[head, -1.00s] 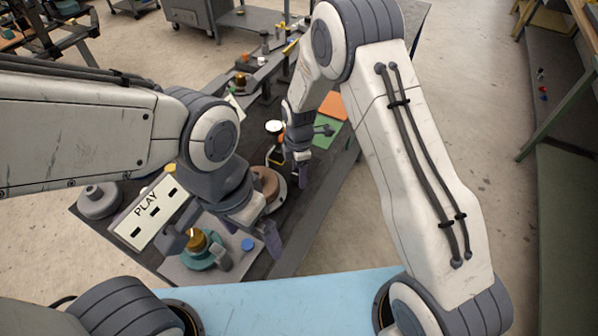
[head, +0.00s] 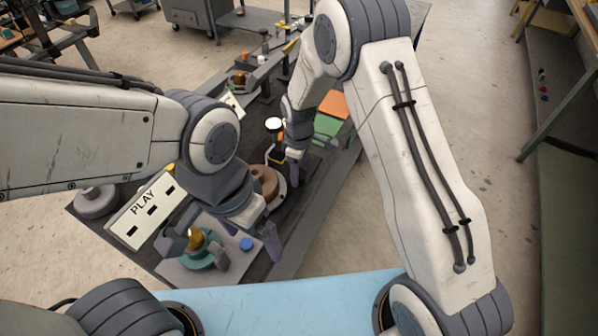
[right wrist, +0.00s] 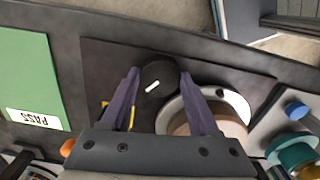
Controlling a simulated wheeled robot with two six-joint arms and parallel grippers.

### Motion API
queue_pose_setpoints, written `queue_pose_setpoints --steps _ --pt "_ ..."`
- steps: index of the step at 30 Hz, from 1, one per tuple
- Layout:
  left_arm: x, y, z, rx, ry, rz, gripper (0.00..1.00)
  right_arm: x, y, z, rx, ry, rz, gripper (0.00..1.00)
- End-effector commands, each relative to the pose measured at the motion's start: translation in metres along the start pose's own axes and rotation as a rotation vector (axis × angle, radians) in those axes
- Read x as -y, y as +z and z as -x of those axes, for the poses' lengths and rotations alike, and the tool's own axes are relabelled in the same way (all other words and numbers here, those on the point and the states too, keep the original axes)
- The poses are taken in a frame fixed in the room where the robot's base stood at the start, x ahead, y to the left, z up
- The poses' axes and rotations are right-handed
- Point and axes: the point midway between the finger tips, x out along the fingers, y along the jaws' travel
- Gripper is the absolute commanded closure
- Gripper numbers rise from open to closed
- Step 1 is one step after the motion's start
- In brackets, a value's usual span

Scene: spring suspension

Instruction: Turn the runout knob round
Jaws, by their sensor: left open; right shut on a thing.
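The runout knob (right wrist: 157,78) is a round black knob with a white pointer line, seen in the right wrist view. It sits between the two purple-grey fingers of my right gripper (right wrist: 159,76), which is shut on it. The pointer line lies slanted, its right end higher. In the head view my right gripper (head: 294,160) is low over the dark bench, and the knob is hidden there.
A copper-brown disc on a pale flange (right wrist: 237,103) stands close beside the knob. A green PASS mat (right wrist: 35,75) lies left of it in the wrist view. A white PLAY board (head: 126,215) and a blue cap (head: 246,244) are near my left gripper.

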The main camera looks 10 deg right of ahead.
Motion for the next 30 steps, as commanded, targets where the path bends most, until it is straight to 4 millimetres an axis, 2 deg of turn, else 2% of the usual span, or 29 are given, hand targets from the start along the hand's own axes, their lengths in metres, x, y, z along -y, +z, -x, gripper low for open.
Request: queue_pose_setpoints --steps 30 --pt "0.001 0.001 -0.013 0.0 0.0 -0.001 0.04 0.0 -0.001 0.001 -0.004 0.001 -0.964 0.94"
